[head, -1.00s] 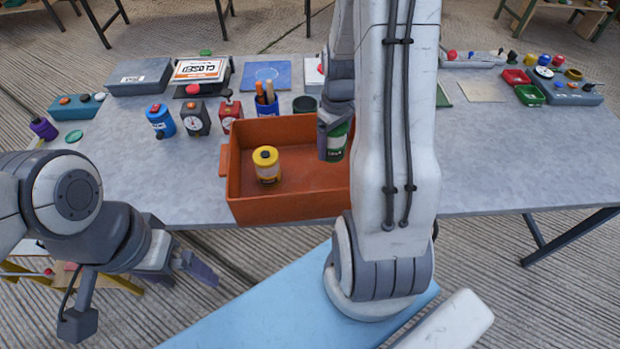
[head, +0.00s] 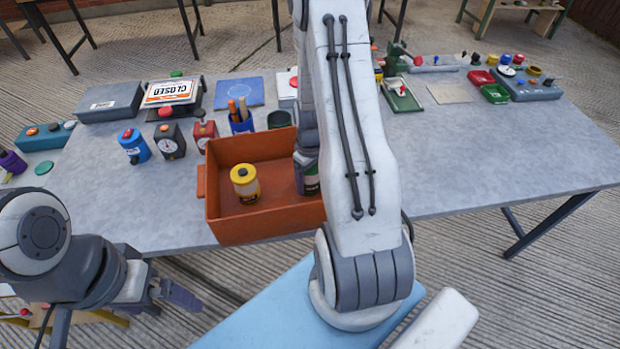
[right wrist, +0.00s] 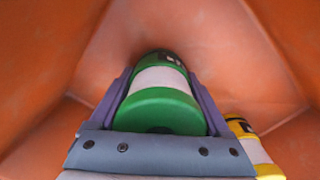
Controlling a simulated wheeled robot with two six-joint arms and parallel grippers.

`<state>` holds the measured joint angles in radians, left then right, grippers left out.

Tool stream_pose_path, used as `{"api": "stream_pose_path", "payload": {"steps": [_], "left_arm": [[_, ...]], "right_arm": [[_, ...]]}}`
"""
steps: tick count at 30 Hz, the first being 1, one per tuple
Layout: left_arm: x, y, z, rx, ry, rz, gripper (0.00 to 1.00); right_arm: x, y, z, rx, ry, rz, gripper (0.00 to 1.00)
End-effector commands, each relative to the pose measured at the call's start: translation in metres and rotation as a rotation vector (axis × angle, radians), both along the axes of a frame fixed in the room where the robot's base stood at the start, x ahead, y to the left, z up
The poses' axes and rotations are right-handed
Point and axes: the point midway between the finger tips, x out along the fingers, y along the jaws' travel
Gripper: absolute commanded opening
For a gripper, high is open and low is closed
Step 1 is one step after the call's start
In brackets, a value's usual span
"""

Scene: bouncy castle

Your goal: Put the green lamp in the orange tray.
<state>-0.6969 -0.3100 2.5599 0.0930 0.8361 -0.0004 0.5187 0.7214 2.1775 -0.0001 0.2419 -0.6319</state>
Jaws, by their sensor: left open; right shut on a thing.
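The orange tray (head: 262,226) stands on the grey table near its front edge. The green lamp (right wrist: 160,105), green with a white band, is between the fingers of my right gripper (right wrist: 165,95), which is shut on it. In the head view the green lamp (head: 311,184) is low inside the tray's right part, partly hidden by my right gripper (head: 308,172) and arm. I cannot tell if it touches the tray floor. My left gripper (head: 172,294) is open and empty, in front of the table at the left.
A yellow lamp (head: 245,186) stands in the tray, left of the green lamp; it also shows in the right wrist view (right wrist: 250,142). A dark green cup (head: 279,119) and a blue pen holder (head: 241,122) stand behind the tray.

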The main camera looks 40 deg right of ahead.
Motion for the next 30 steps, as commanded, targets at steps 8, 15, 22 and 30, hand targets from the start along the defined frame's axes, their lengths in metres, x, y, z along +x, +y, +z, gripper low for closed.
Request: {"api": "stream_pose_path", "payload": {"steps": [8, 15, 22, 30], "left_arm": [[0.0, 0.0, -0.001, 0.0, 0.0, 0.0, 1.0], [0.0, 0.0, 0.0, 0.0, 0.0, 0.0, 1.0], [0.0, 0.0, -0.002, 0.0, 0.0, 0.0, 1.0], [0.0, 0.0, -0.003, 0.0, 0.0, 0.0, 1.0]], "right_arm": [[0.0, 0.0, -0.002, 0.0, 0.001, 0.0, 1.0], [0.001, 0.0, 0.011, -0.002, -0.002, 0.0, 1.0], [0.001, -0.001, 0.058, -0.003, -0.005, 0.0, 1.0], [0.001, 0.0, 0.108, -0.002, -0.003, 0.0, 1.0]]}}
